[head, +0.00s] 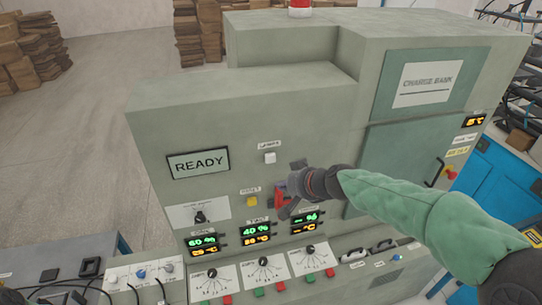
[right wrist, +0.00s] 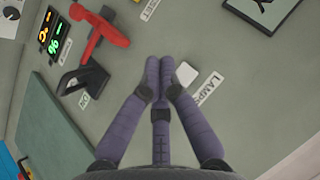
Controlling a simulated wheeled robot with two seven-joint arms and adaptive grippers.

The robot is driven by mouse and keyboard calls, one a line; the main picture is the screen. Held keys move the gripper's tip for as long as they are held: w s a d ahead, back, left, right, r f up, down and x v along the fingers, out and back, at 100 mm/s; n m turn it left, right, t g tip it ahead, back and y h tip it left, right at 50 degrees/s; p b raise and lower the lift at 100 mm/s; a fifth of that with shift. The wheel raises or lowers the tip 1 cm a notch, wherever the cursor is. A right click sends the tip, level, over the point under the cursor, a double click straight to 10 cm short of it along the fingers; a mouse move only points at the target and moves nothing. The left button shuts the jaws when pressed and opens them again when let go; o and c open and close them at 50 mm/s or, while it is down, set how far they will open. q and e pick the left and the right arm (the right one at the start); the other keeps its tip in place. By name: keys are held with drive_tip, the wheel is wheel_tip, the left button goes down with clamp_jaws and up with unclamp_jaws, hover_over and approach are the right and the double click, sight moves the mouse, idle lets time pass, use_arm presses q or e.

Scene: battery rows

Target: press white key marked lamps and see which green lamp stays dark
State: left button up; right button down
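The white key (head: 270,158) sits on the grey cabinet front under a LAMPS label (head: 268,145). In the right wrist view the white key (right wrist: 187,74) shows just right of my fingertips, beside its label (right wrist: 209,88). My right gripper (head: 297,178) is close to the panel, to the right of and below the key in the head view. In the right wrist view its fingers (right wrist: 159,64) are together and empty; I cannot tell whether they touch the panel. Small green squares (head: 259,292) (head: 310,277) show along the lower ledge; whether they are lit is unclear. My left gripper is out of view.
A red lever (head: 279,198) and a yellow button (head: 252,201) are near my right gripper. A READY screen (head: 198,163) is at left. Digital displays (head: 256,233) and dials (head: 265,269) lie below. A black handle (head: 436,172) stands out at right.

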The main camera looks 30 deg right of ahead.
drive_tip(key=p, duration=0.2)
approach(268, 163)
drive_tip(key=shift+s+a+f+x, duration=0.1)
drive_tip(key=shift+x, duration=0.85)
drive_tip(key=shift+s+a+f+x, duration=0.1)
drive_tip(key=shift+x, duration=0.8)
drive_tip(key=shift+s+a+f+x, duration=0.1)
drive_tip(key=shift+x, duration=0.85)
drive_tip(key=shift+w, duration=0.1)
drive_tip(key=shift+w+d, duration=0.1)
drive_tip(key=shift+w, duration=0.15)
drive_tip(key=shift+w+d, duration=0.1)
drive_tip(key=shift+w, duration=0.25)
drive_tip(key=shift+s+b, duration=0.1)
drive_tip(key=shift+b, duration=0.25)
drive_tip(key=shift+s+a+b, duration=0.2)
drive_tip(key=shift+s+b, duration=0.1)
drive_tip(key=shift+s, duration=0.4)
